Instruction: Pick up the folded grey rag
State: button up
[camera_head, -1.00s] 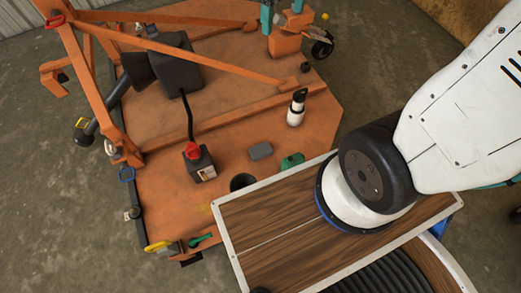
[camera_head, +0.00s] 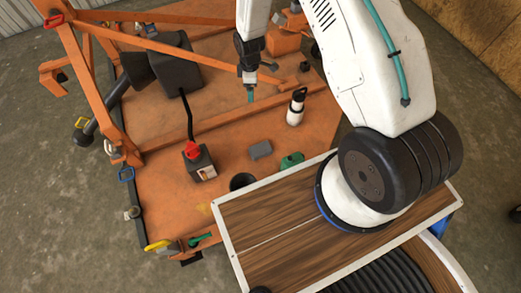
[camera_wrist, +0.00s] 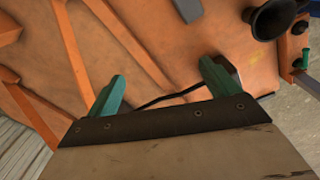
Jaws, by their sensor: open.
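The folded grey rag (camera_head: 260,149) is a small grey block lying flat on the orange deck (camera_head: 235,132), between the black can and the green item. A grey piece at the top edge of the wrist view (camera_wrist: 187,9) looks like the rag, partly cut off by the frame. My gripper (camera_head: 250,94) hangs above the deck, beyond the rag in the head view and apart from it. In the wrist view its two green fingers (camera_wrist: 163,87) are spread wide with nothing between them but the deck and a black hose behind.
A black can with a red cap (camera_head: 200,162) stands left of the rag, and a white bottle (camera_head: 296,107) stands to its upper right. A green item (camera_head: 291,160) and a dark round cup (camera_head: 242,182) are close by. Orange frame bars (camera_head: 160,47) cross above the deck.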

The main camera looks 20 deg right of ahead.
jog(key=s+f+n, duration=0.2)
jog(key=s+f, duration=0.2)
jog(key=f, duration=1)
jog(key=n, duration=0.3)
send_over(260, 149)
jog(key=f, duration=1.2)
jog(key=shift+w+d+f, duration=0.15)
jog(key=shift+w+f, duration=0.1)
jog(key=shift+f, duration=0.05)
jog(key=f, duration=0.7)
jog(key=shift+s+f, duration=0.1)
jog(key=shift+s, duration=0.15)
jog(key=c, duration=1.1)
